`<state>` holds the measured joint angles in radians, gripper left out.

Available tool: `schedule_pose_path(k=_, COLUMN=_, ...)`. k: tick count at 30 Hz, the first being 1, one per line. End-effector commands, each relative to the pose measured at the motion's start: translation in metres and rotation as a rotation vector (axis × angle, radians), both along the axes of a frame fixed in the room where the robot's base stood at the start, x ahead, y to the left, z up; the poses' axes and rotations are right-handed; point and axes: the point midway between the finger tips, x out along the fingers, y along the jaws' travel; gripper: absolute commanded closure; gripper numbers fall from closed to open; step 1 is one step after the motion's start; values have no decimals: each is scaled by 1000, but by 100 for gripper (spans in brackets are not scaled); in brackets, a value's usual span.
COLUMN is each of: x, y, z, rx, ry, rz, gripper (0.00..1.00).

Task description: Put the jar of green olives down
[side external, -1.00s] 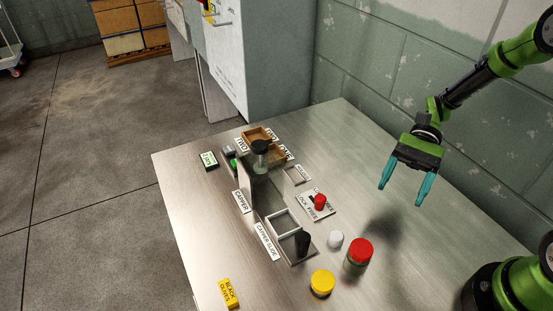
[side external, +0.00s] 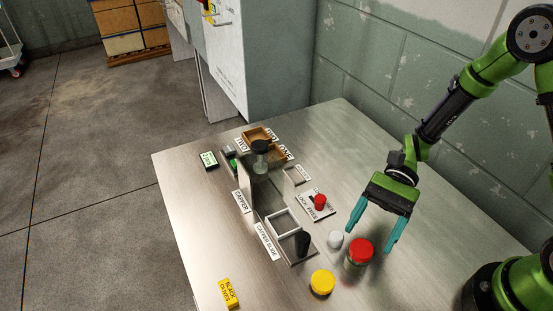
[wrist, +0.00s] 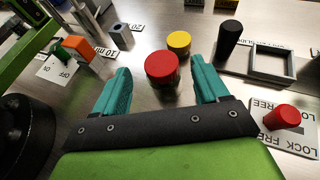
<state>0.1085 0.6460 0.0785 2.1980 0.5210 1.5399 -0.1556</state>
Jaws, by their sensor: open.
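A jar with a red lid (side external: 360,251) stands upright on the metal table; the wrist view shows its lid (wrist: 162,69) between and beyond my fingertips. I cannot read which jar holds green olives. My gripper (side external: 370,238) is open and empty, its teal fingers pointing down close above and behind the red-lidded jar. In the wrist view, my gripper (wrist: 160,78) shows nothing held.
The capper slide (side external: 284,222) with a black knob (side external: 302,243) lies left of the jars. A lock/free panel with a red knob (side external: 320,201) is behind. A yellow "black olives" block (side external: 229,293) sits at the front left. The table's right side (side external: 440,240) is clear.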

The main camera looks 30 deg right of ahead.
Motion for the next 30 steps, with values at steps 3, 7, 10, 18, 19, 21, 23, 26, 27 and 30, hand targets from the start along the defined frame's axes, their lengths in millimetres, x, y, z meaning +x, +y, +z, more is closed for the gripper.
schedule_pose_path(k=3, x=-8, y=16, z=-7, rx=1, ry=3, rz=6, gripper=26)
schedule_pose_path(k=7, x=-14, y=32, z=-14, rx=1, ry=2, rz=4, gripper=26)
schedule_pose_path(k=10, x=-17, y=38, z=-17, rx=0, ry=1, rz=3, gripper=26)
schedule_pose_path(k=18, x=-18, y=39, z=-17, rx=0, ry=0, rz=1, gripper=31)
schedule_pose_path(k=19, x=-18, y=39, z=-17, rx=0, ry=0, rz=1, gripper=36)
schedule_pose_path(k=21, x=-18, y=39, z=-17, rx=0, ry=0, rz=1, gripper=46)
schedule_pose_path(k=23, x=-18, y=39, z=-17, rx=0, ry=0, rz=1, gripper=55)
schedule_pose_path(k=26, x=-17, y=39, z=-17, rx=0, ry=0, rz=1, gripper=71)
schedule_pose_path(k=27, x=-17, y=39, z=-17, rx=0, ry=0, rz=1, gripper=77)
schedule_pose_path(k=30, x=-17, y=39, z=-17, rx=0, ry=0, rz=1, gripper=92)
